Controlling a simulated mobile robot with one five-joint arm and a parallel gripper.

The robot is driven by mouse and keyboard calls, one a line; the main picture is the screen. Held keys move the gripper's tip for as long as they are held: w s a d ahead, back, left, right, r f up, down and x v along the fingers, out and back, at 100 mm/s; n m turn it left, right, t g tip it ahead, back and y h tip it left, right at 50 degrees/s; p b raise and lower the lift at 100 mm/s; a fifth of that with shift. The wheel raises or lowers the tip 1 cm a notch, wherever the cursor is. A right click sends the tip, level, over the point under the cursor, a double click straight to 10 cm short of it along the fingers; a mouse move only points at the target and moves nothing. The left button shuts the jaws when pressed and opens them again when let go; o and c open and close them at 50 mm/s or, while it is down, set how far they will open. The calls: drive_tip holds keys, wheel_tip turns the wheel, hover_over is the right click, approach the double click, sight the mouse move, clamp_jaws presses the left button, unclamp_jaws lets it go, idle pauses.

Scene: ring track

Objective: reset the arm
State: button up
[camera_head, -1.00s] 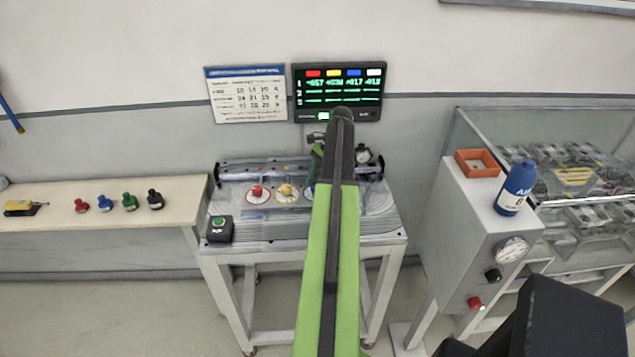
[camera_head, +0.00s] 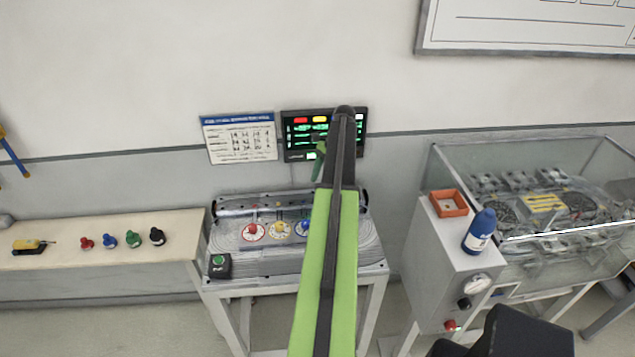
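My green and black arm (camera_head: 328,260) rises through the middle of the head view, with its black joint end in front of the wall display. A bit of green shows just left of that joint, in front of the display. The fingertips of my gripper cannot be made out, and I cannot see anything held. The arm covers part of the display (camera_head: 300,156) and the right part of the grey machine (camera_head: 264,264) on the bench.
The machine carries red (camera_head: 253,229) and yellow (camera_head: 281,228) knobs and a green button box (camera_head: 218,264). Several coloured knobs and a yellow tool (camera_head: 30,246) lie on the left shelf (camera_head: 90,228). At right, a grey cabinet (camera_head: 440,265) holds an orange tray (camera_head: 449,203) and blue bottle (camera_head: 479,231).

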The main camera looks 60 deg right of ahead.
idle(0.4)
drive_tip(key=w+a+f+n+g+b, duration=0.1)
drive_tip(key=w+a+f+n+b, duration=0.2)
drive_tip(key=w+a, duration=0.9)
drive_tip(key=w+a+f+n+g+b, duration=0.1)
drive_tip(key=w+a+n, duration=0.1)
drive_tip(key=w+a, duration=0.55)
drive_tip(key=w+a+f+n+b, duration=0.15)
drive_tip(key=w+a, duration=0.35)
drive_tip(key=a, duration=0.5)
drive_tip(key=a+f+n+g+h+b, duration=0.1)
drive_tip(key=a+f+n+b, duration=0.15)
drive_tip(key=a, duration=1.05)
drive_tip(key=a+f+n+h+b, duration=0.15)
drive_tip(key=a+n, duration=0.25)
drive_tip(key=a, duration=1)
drive_tip(key=s+a+f+n+t+h+b, duration=0.1)
drive_tip(key=s+a+f+n, duration=0.2)
drive_tip(key=s+a+n, duration=0.3)
drive_tip(key=a+n, duration=0.2)
drive_tip(key=n, duration=0.1)
drive_tip(key=shift+n, duration=0.4)
